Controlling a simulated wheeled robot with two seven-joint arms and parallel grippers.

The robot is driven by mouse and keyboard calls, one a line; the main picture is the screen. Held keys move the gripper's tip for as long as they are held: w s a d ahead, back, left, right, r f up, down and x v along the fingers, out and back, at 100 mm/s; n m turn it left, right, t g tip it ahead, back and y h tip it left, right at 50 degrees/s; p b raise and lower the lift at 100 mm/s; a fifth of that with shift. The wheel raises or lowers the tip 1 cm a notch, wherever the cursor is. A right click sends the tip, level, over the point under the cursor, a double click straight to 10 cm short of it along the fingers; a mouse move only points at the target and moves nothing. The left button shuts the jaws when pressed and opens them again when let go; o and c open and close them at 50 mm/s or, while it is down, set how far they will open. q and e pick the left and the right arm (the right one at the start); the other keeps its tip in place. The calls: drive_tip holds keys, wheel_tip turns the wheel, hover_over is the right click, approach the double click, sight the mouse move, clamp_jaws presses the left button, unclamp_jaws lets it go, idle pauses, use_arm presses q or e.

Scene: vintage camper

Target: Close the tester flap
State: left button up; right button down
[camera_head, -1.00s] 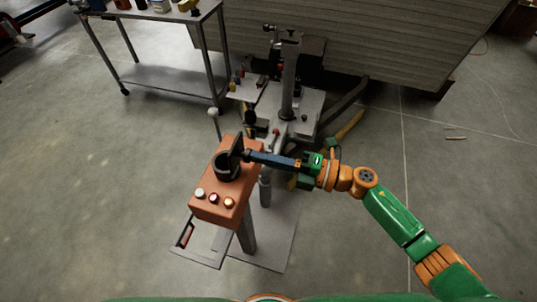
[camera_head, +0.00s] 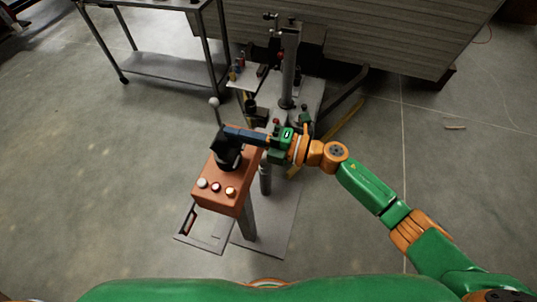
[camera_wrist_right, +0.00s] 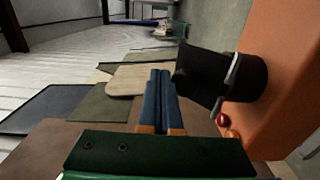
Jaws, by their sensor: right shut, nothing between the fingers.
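The tester is an orange-red box (camera_head: 225,190) on a grey post, with a black round socket (camera_head: 229,160) on its top. The black flap (camera_head: 217,143) is tilted over the socket; I cannot tell whether it touches the rim. In the right wrist view, the black flap (camera_wrist_right: 200,77) and the orange box (camera_wrist_right: 283,75) are on the right. My right gripper (camera_head: 228,131) is shut and empty, its blue fingers beside the flap at its upper side. The fingers also show in the right wrist view (camera_wrist_right: 161,80), left of the flap. My left gripper is out of view.
Several round buttons (camera_head: 216,187) line the box's near end. A grey tray (camera_head: 208,232) sits low beside the post. Behind stands a machine with a vertical column (camera_head: 289,65); a wheeled metal cart (camera_head: 165,68) is at upper left. The floor right is mostly clear.

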drive_tip(key=shift+w+a, duration=0.2)
drive_tip(key=shift+a, duration=0.1)
drive_tip(key=shift+s+a+r, duration=0.1)
drive_tip(key=shift+s+a, duration=0.1)
drive_tip(key=shift+s, duration=0.1)
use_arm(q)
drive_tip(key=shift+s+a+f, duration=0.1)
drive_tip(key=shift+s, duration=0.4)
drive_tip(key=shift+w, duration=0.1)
use_arm(e)
drive_tip(key=shift+w, duration=0.2)
drive_tip(key=shift+s, duration=0.1)
